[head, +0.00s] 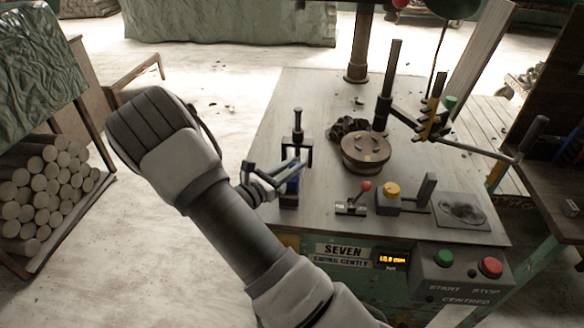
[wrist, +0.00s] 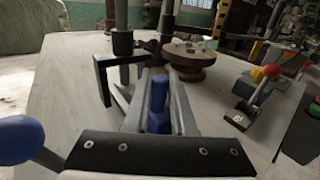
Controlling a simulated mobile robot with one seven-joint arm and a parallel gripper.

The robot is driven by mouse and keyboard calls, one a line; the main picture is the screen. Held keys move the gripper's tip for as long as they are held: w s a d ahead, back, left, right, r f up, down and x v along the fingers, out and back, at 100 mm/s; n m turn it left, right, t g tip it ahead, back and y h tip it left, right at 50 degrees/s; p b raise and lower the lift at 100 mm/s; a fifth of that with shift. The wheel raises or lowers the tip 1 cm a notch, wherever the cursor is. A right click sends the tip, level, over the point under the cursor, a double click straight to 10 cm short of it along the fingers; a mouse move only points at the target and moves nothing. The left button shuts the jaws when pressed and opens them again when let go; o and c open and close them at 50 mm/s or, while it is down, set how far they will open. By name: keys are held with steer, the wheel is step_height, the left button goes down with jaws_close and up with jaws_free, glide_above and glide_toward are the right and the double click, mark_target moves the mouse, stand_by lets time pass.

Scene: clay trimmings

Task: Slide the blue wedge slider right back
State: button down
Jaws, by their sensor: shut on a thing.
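The blue wedge slider (wrist: 158,104) stands upright between my two fingers in the wrist view. In the wrist view, my gripper (wrist: 160,98) has one finger on each side of the blue part. The slider's base and track are mostly hidden by the fingers and the gripper body.
A round wooden turntable (head: 366,153) stands behind and right of the slider. A red-knobbed lever (head: 353,199) and a yellow-knobbed box (head: 388,197) sit to the right. A blue knob (wrist: 20,138) is at the wrist view's left edge. The tabletop behind the bracket is bare.

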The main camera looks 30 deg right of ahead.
steer(key=shift+w+d, duration=0.35)
steer(key=shift+w, duration=0.2)
steer(key=shift+w+d, duration=0.3)
steer(key=shift+w, duration=0.2)
steer(key=c, duration=0.7)
jaws_free()
steer(key=shift+c, duration=0.2)
steer(key=shift+s+a, duration=0.1)
steer(key=p+v, duration=0.1)
steer(key=v, duration=1.6)
steer(key=shift+a, duration=0.1)
